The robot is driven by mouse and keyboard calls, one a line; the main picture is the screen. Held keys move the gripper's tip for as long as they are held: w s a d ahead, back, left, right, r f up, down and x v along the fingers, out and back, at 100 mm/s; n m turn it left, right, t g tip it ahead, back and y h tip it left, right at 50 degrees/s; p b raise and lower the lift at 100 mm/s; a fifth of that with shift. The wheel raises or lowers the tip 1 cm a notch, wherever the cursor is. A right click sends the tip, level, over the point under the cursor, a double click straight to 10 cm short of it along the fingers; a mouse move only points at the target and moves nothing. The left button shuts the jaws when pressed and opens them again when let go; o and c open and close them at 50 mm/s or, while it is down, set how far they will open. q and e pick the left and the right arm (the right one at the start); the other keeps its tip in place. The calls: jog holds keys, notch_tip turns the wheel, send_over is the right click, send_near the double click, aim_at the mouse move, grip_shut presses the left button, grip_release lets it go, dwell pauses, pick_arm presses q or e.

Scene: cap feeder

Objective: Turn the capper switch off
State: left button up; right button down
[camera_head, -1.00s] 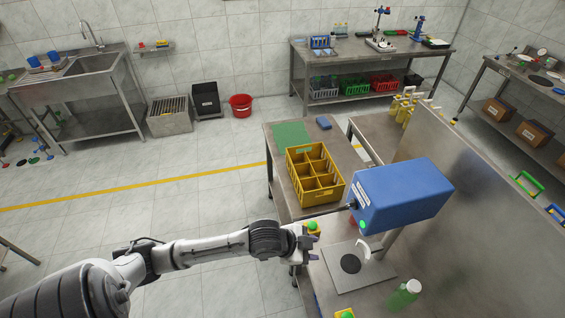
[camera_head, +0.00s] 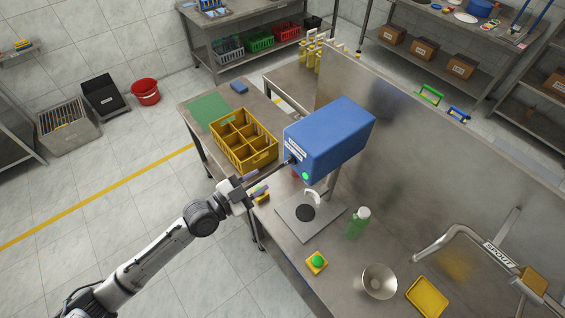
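The capper is a blue box-shaped machine (camera_head: 330,138) over the steel bench. It has a pale label, a small black part (camera_head: 291,160) on its left end, and a green round light (camera_head: 306,176) low on that end. My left gripper (camera_head: 256,184) is just left of the capper, with its fingers apart and nothing seen between them. A yellow box with a green button (camera_head: 262,198) is beside the fingers and partly hidden by them. A second yellow box with a green button (camera_head: 317,262) sits nearer the front. My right gripper is out of view.
A yellow divided crate (camera_head: 244,142) stands behind the gripper. A plate with a black disc (camera_head: 325,226), a green bottle (camera_head: 358,223), a metal bowl (camera_head: 379,281) and a yellow tray (camera_head: 427,298) are on the bench. A steel panel (camera_head: 400,135) rises behind the capper.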

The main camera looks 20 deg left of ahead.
aim_at(287, 163)
pick_arm(q)
jog(key=p+x, duration=0.1)
jog(key=x, duration=0.8)
jog(key=shift+c, duration=0.4)
grip_shut()
